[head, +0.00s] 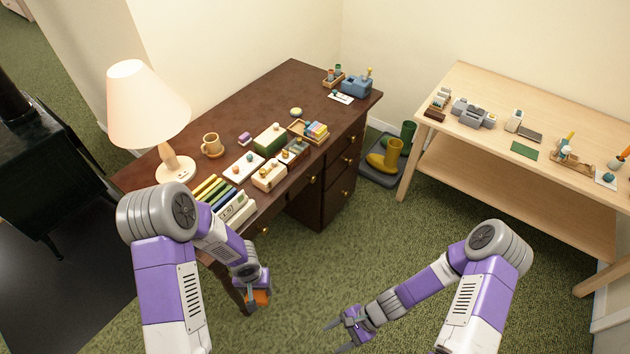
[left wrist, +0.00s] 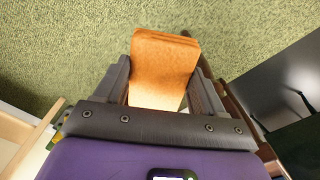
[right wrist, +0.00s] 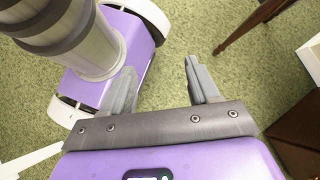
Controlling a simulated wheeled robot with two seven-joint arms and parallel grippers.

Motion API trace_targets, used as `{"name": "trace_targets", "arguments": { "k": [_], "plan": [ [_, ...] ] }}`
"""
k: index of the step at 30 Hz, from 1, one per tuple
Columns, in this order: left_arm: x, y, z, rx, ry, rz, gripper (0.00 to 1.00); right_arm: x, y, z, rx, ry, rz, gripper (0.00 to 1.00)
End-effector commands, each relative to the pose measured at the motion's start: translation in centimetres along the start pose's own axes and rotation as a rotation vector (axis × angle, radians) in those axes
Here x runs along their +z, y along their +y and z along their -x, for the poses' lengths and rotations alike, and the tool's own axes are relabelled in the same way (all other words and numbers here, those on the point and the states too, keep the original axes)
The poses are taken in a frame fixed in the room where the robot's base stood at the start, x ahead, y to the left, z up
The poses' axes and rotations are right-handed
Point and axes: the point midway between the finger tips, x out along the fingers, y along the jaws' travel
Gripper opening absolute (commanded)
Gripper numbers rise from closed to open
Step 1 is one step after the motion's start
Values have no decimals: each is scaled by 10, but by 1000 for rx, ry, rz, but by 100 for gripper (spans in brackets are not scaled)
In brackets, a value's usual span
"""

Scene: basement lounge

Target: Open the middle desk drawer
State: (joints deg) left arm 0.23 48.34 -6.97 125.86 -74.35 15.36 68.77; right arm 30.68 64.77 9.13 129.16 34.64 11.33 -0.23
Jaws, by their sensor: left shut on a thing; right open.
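The dark brown desk (head: 240,110) stands at the back wall, its front facing right. A brass knob (head: 264,230) shows near its front end, another (head: 313,180) midway along, and several on the far pedestal (head: 342,175). The drawer fronts look shut; which one is the middle drawer is unclear. My left gripper (head: 258,300) is in front of the desk's near end, shut on an orange block-like thing (left wrist: 163,70), apart from the knobs. My right gripper (head: 345,330) is open and empty above the carpet, well away from the desk; its spread fingers show in the right wrist view (right wrist: 162,85).
A lamp (head: 148,105), a mug (head: 212,145), books (head: 215,195) and small boxes crowd the desktop. A pale wooden table (head: 510,175) stands at right. Boots (head: 385,157) on a tray are between desk and table. A black stove (head: 45,160) is left. Green carpet (head: 370,240) is clear in the middle.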

Motion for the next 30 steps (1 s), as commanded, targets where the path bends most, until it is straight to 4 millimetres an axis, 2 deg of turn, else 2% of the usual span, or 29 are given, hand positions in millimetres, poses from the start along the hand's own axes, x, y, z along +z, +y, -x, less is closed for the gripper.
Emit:
{"name": "trace_targets", "arguments": {
  "k": [2,5,9,12,14,16,26,30],
  "plan": [
    [0,0,0,0,0,1,36,5,-24,0,-125,-150,-197,60],
    [0,0,0,0,0,1,36,5,-66,14,-319,-342,-420,60],
    [0,0,0,0,0,0,36,-21,-121,58,-635,-581,-660,60],
    [0,0,0,0,0,0,36,-50,-146,96,-848,-705,-772,60],
    [0,0,0,0,0,0,36,-67,-154,116,-961,-763,-819,60],
    [3,2,-1,2,-13,-5,36,-61,-154,113,-936,-755,-808,60],
    [0,0,0,-2,2,-1,36,-60,-153,112,-929,-750,-806,60],
    [-9,-10,28,3,7,97,36,-60,-153,111,-928,-750,-805,60]
  ]
}}
